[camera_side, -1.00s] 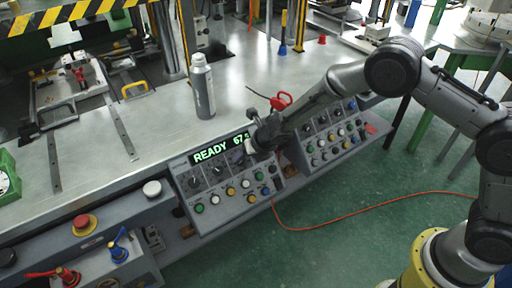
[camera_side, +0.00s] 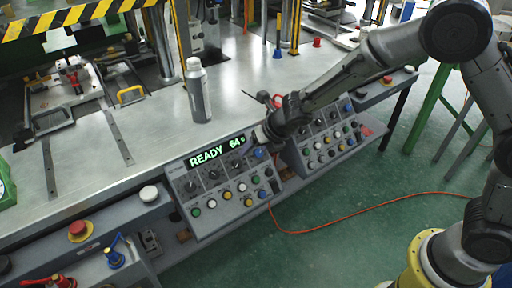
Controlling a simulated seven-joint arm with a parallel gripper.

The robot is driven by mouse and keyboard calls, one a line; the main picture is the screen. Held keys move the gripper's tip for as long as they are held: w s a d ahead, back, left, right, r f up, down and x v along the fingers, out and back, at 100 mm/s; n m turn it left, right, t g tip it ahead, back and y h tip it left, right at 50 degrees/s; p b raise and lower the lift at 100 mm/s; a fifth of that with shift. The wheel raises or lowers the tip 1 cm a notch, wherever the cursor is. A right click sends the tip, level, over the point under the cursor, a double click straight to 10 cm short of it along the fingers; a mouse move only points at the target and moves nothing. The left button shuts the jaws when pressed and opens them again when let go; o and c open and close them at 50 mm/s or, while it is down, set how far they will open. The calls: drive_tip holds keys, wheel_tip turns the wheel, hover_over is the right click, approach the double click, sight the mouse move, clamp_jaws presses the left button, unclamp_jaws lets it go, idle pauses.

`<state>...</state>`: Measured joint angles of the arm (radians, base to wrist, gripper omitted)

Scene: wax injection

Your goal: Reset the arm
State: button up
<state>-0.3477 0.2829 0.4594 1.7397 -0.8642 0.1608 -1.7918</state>
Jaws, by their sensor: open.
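My gripper (camera_side: 262,136) is at the upper right corner of the left control panel (camera_side: 225,198), just right of the display. It is open, and I see nothing held in it; its fingertips are small and partly hidden in this view. The panel's display (camera_side: 217,151) glows green and reads "READY" with a number that looks like 64. My arm reaches in from the right, over the gap between the two panels.
A second button panel (camera_side: 325,140) stands to the right. A red emergency button (camera_side: 80,231) is at lower left. An orange cable (camera_side: 370,211) lies on the green floor.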

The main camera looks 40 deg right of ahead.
drive_tip(key=d+r+m+t, duration=0.1)
drive_tip(key=d+r, duration=0.2)
drive_tip(key=r, duration=0.4)
drive_tip(key=d+r+m+t, duration=0.2)
drive_tip(key=d+r, duration=0.1)
drive_tip(key=r, duration=0.4)
drive_tip(key=s+d+r+m+h, duration=0.2)
drive_tip(key=s+d+r+m, duration=0.6)
drive_tip(key=s+r, duration=0.1)
drive_tip(key=s+d+r+m, duration=0.2)
drive_tip(key=s+d+m, duration=0.2)
drive_tip(key=s+m, duration=0.7)
drive_tip(key=s+a+f+m+g, duration=0.1)
drive_tip(key=s+f+m+g, duration=0.1)
drive_tip(key=s+m, duration=0.4)
drive_tip(key=s+a+f+m+g+y, duration=0.1)
drive_tip(key=s+a+f+m, duration=0.1)
drive_tip(key=s+f+m, duration=0.3)
drive_tip(key=shift+s+f+m+g, duration=0.25)
drive_tip(key=shift+s+m+g, duration=0.2)
drive_tip(key=shift+s, duration=0.45)
